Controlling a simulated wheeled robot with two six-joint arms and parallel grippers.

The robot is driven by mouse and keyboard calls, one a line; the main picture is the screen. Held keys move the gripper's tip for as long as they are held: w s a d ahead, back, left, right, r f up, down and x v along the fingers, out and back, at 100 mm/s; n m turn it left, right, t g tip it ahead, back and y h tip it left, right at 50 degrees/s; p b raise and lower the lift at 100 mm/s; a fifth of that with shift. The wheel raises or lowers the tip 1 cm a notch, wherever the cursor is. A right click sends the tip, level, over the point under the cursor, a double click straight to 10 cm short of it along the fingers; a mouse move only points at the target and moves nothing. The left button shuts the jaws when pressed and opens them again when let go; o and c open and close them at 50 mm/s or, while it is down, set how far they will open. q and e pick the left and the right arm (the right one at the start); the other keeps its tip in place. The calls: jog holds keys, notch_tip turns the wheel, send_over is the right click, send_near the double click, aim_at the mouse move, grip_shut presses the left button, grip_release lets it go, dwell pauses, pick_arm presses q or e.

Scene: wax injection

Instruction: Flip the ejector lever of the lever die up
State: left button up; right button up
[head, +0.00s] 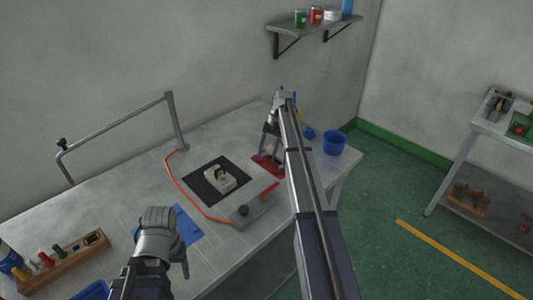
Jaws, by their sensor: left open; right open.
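A small pale die (222,177) with a dark, curved lever-like part on top sits on a black square mat (193,186) on the workbench. I take it to be the lever die; it is too small to tell the lever's exact position. My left gripper (160,238) is over the bench, front left of the die and apart from it; its fingers are mostly hidden, and it is open. My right gripper (270,143) is open behind and right of the die, above a red part on the bench, and apart from the die.
An orange-red hose (184,190) curves around the mat's left side. A grey box with a green knob (243,210) lies in front. A blue mat (188,224) is near my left gripper. A tool rack (68,255) stands at left, a blue bucket (335,142) at right.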

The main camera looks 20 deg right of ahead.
jog(key=p+v, duration=0.5)
jog(key=v, duration=0.1)
jog(key=shift+d+r, duration=0.2)
jog(key=shift+r, duration=0.15)
jog(key=s+a+f+n+h, duration=0.15)
jog(key=s+a+n, duration=0.25)
jog(key=s+a, duration=0.85)
jog(key=s+a+n+h, duration=0.25)
jog(key=s+a, duration=0.75)
jog(key=a, duration=0.6)
jog(key=s+a+n+t+h, duration=0.1)
jog(key=s+a+n, duration=0.3)
jog(key=s, duration=0.8)
jog(key=shift+s+a+t, duration=0.15)
jog(key=shift+a+t, duration=0.15)
jog(key=shift+a, duration=0.5)
jog(key=shift+f+n, duration=0.1)
jog(key=shift+n, duration=0.15)
